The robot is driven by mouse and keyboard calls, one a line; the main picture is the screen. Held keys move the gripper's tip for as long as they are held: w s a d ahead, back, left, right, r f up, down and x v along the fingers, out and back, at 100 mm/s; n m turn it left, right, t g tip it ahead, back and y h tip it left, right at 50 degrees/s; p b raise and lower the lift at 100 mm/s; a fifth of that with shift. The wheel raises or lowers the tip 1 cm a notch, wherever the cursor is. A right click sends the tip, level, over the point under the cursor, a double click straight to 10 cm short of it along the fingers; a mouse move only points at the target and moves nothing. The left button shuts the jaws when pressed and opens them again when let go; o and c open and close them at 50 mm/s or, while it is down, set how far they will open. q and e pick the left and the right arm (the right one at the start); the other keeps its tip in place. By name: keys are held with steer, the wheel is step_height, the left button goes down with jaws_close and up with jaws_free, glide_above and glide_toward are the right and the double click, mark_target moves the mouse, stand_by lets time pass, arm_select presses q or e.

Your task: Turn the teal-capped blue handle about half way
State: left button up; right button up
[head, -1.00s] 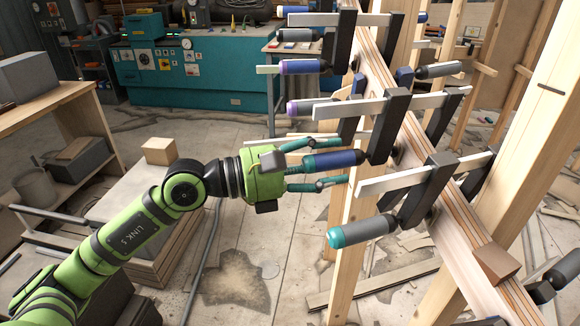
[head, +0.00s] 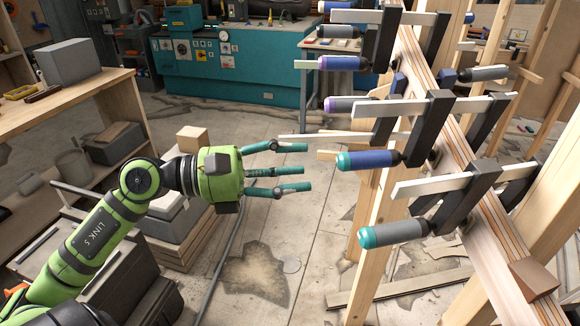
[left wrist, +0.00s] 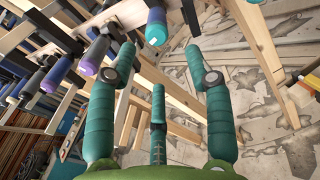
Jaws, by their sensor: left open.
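The teal-capped blue handle (head: 372,160) belongs to a clamp on the curved wooden stringer (head: 455,135), right of centre in the head view. It points left, with its teal cap nearest my gripper. My left gripper (head: 304,168) is open and empty, with its three teal fingers pointing right at the handle. A clear gap lies between the fingertips and the cap. In the left wrist view, the handle (left wrist: 157,24) is at top centre, beyond the open fingers (left wrist: 158,68). The right gripper is not in view.
A grey handle with a teal cap (head: 393,231) juts out just below. Pale clamp bars lie close around. The floor left of the clamps is open.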

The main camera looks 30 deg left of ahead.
arm_select(q)
steer(key=shift+a, duration=0.1)
steer(key=b+v, duration=0.2)
steer(key=v, duration=0.1)
steer(key=shift+s+a, duration=0.1)
steer(key=shift+s, duration=0.05)
stand_by(0.4)
